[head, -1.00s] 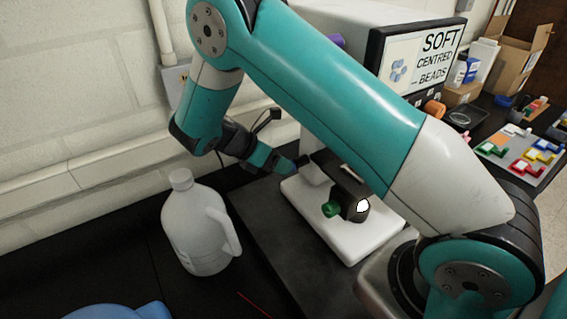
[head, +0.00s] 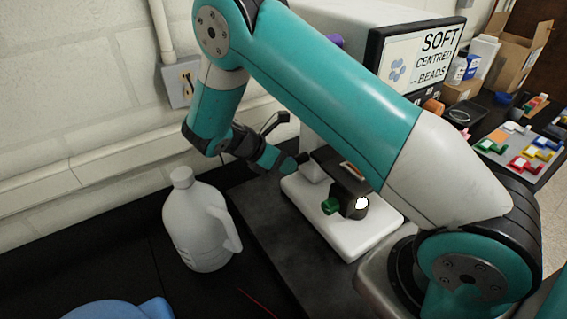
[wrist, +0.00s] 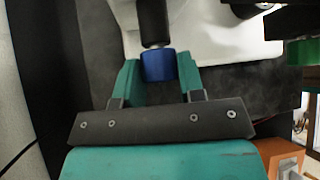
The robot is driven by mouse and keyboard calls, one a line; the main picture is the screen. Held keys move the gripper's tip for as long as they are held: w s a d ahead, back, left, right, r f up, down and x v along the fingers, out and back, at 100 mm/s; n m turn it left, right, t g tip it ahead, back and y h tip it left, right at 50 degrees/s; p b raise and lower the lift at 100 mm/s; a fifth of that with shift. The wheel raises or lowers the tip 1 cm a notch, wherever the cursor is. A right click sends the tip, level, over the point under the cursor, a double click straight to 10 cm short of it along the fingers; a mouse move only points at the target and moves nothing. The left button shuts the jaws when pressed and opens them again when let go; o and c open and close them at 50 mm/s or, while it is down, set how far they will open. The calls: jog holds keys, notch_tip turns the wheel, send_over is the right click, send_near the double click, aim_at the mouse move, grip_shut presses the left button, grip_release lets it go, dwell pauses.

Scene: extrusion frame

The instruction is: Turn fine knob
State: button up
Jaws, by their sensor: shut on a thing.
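The fine knob appears to be the blue knob (wrist: 158,66) at the end of a thick black cylinder (wrist: 153,22) on the microscope. In the wrist view, my gripper (wrist: 159,76) has its teal fingers on either side of the blue knob and is shut on it. In the head view, my gripper (head: 297,161) is at the left side of the white microscope base (head: 350,238), and the blue knob is hidden. A green knob (head: 330,206) sits lower on the microscope, apart from my gripper; it also shows in the wrist view (wrist: 302,53).
A white jug (head: 200,228) stands left of the microscope. The black stage (head: 335,172) lies close behind my arm. A boxy machine with a sign (head: 425,58) stands behind. A blue object (head: 118,309) is at the front left. The dark bench between is mostly clear.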

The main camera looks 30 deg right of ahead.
jog(key=t+b, duration=0.1)
jog(key=m+t+b, duration=0.1)
jog(key=t, duration=0.1)
jog(key=m+t+b, duration=0.1)
jog(key=shift+s+f+t+b, duration=0.15)
jog(key=shift+s+t+b, duration=0.1)
jog(key=shift+t+b, duration=0.15)
jog(key=shift+m+t+b, duration=0.7)
jog(key=shift+t+b, duration=0.1)
jog(key=shift+b, duration=0.05)
jog(key=shift+t+b, duration=0.4)
jog(key=shift+b, duration=0.1)
jog(key=shift+s+m, duration=0.1)
jog(key=shift+m, duration=0.2)
jog(key=o, duration=0.9)
jog(key=shift+a+r, duration=0.1)
jog(key=shift+r, duration=0.1)
jog(key=b+v, duration=0.1)
jog(key=v, duration=0.7)
jog(key=b+v, duration=0.2)
jog(key=v, duration=0.7)
jog(key=shift+s+a+f, duration=0.15)
jog(key=shift+a+f, duration=0.05)
jog(key=shift+a, duration=0.1)
